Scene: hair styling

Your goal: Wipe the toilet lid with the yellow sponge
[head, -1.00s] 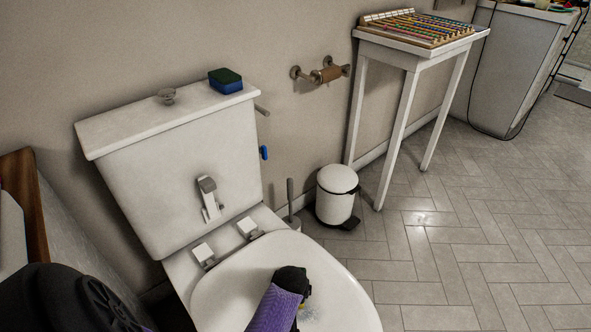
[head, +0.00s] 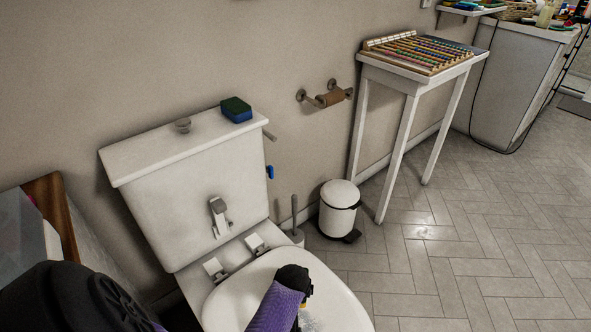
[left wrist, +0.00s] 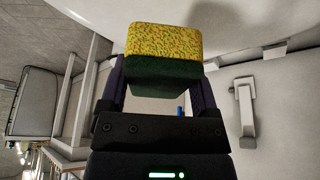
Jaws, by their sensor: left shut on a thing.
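The yellow sponge (left wrist: 165,42), with a dark green layer, is held between the two fingers of my left gripper (left wrist: 158,90) in the left wrist view. In the head view my left gripper (head: 297,290) is over the white toilet lid (head: 238,290), and only a sliver of yellow shows beside it. The lid is closed, and it also shows in the left wrist view (left wrist: 255,22). A greyish speckled patch (head: 310,323) shows on the lid beside the gripper. I cannot tell whether the sponge touches the lid. My right gripper is not in view.
The toilet tank (head: 195,210) stands behind the lid, with a blue-green sponge (head: 237,110) on top. A toilet brush (head: 295,225), white bin (head: 339,207) and white table (head: 420,75) stand to the right. Tiled floor (head: 460,250) at right is clear.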

